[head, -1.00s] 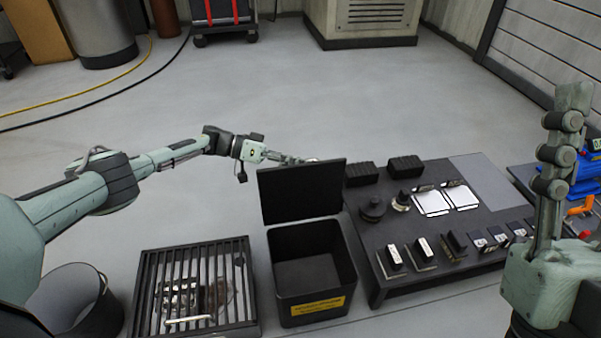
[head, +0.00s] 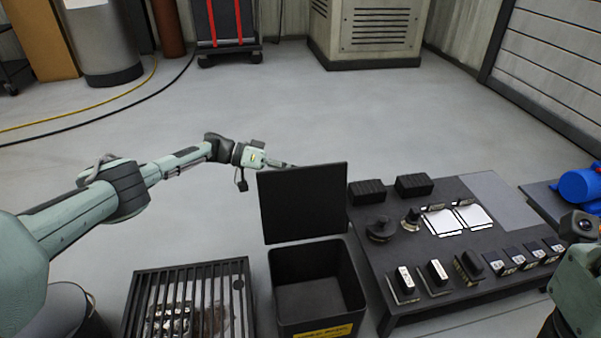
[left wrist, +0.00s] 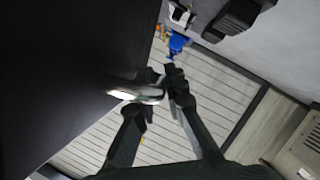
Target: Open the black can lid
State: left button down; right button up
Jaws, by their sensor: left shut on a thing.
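The black can (head: 318,318) is a square bin with a yellow label on its front. Its black lid (head: 303,204) stands raised, about upright, at the back rim, and the inside of the can shows empty. My left gripper reaches in from the left behind the lid; its fingertips are hidden there in the head view. In the left wrist view, my left gripper (left wrist: 165,82) is shut on a shiny metal handle (left wrist: 138,93) on the dark lid (left wrist: 60,75). My right arm shows at the right edge of the head view, but its gripper is out of view.
A black barred crate (head: 190,263) stands left of the can. A dark table (head: 425,305) with black blocks, white cards and small parts stands right of it. A blue object (head: 579,186) lies at far right.

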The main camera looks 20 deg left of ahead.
pick_arm(q)
jog(key=c, duration=1.9)
grip_release()
jog(key=shift+o, duration=0.2)
jog(key=v, duration=1.2)
jog(key=shift+r, duration=0.15)
